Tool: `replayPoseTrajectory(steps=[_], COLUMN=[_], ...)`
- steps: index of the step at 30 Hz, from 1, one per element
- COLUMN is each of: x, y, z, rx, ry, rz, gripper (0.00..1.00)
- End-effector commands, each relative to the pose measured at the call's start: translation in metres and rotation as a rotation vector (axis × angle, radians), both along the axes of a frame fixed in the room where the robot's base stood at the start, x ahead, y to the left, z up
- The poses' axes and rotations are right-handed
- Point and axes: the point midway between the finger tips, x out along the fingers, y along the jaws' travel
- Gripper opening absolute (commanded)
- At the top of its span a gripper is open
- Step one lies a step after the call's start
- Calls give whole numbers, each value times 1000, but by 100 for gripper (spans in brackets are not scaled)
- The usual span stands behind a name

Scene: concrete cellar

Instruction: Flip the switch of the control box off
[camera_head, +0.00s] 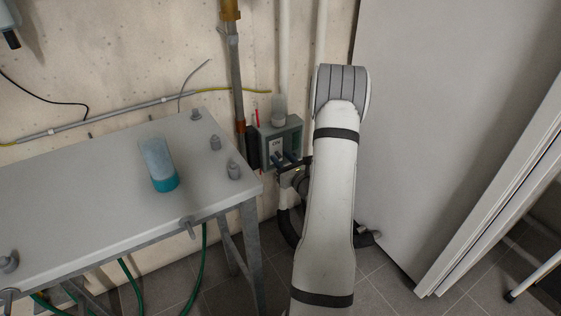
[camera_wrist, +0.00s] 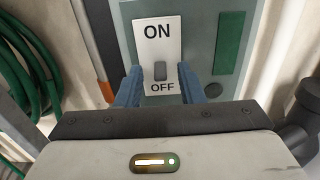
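The control box (camera_head: 294,134) is a grey-green box on the wall, just right of the table in the head view. In the wrist view its face (camera_wrist: 205,30) carries a white label (camera_wrist: 140,52) with ON above and OFF below. The small grey switch (camera_wrist: 160,71) sits on the label just above the word OFF; I cannot tell which way it is set. My gripper (camera_wrist: 159,80) has two blue fingers, spread apart on either side of the switch's lower part, with nothing between them. Whether they touch the box is unclear. In the head view my gripper (camera_head: 285,160) is at the box's front, partly hidden.
A metal table (camera_head: 90,195) at left holds a clear cup with teal contents (camera_head: 158,165) and several grey knobs. Pipes (camera_head: 237,70) run up the wall behind. A white door (camera_head: 430,120) stands at right. Green hose (camera_wrist: 30,65) hangs at left in the wrist view.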

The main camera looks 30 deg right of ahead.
Motion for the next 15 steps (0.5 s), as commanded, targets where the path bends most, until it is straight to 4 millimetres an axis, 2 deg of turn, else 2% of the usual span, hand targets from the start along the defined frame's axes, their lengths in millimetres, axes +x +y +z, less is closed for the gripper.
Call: replayPoseTrajectory(steps=[3, 15], x=[0, -1], y=[0, -1], z=[0, 0], rx=[0, 0], ry=[0, 0], rz=[-1, -2], gripper=[35, 2])
